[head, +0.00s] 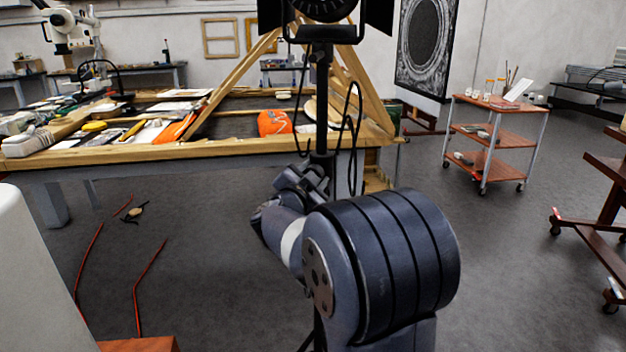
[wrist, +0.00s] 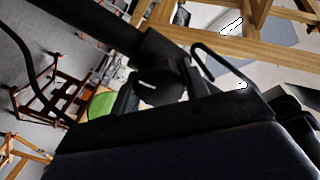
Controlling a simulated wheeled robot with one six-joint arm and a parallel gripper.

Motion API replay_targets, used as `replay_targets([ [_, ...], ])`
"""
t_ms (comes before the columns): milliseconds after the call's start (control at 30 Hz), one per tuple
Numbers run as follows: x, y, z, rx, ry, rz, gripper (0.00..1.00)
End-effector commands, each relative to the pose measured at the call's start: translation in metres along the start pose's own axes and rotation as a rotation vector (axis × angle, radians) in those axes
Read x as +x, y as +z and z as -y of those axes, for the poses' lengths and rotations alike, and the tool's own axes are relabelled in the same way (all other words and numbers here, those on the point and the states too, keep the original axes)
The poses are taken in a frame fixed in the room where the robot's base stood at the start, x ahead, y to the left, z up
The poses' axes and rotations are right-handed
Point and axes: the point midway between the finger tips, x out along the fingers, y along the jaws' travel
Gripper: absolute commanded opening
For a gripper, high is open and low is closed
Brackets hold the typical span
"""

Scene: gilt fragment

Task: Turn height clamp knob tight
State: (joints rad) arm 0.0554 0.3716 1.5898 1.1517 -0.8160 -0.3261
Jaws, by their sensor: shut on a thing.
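The black light stand (head: 321,110) rises upright in front of the workbench, with a black lamp (head: 325,8) at its top. In the wrist view the stand's dark pole (wrist: 85,22) runs in from the upper left to a black clamp. The dark round clamp knob (wrist: 160,77) sits between the fingers of my gripper (wrist: 160,92). My gripper is shut on the knob; its fingers are on either side of it. In the head view my gripper (head: 306,180) is at the pole, partly behind my arm, and the knob cannot be made out there.
A wooden workbench (head: 230,150) with tools and an orange item (head: 274,122) stands behind the stand. Black cables hang beside the pole. A wheeled cart (head: 492,140) stands at right. Red cords (head: 137,290) lie on the floor at left. The floor between bench and cart is clear.

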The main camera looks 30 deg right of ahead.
Motion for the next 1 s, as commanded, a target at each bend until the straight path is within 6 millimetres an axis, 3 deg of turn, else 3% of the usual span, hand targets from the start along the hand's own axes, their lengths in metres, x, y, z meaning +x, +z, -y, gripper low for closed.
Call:
replay_targets([
  [1000,-0.0003,0.0019,-0.0010,0.891,-0.002,-0.021,0.20],
])
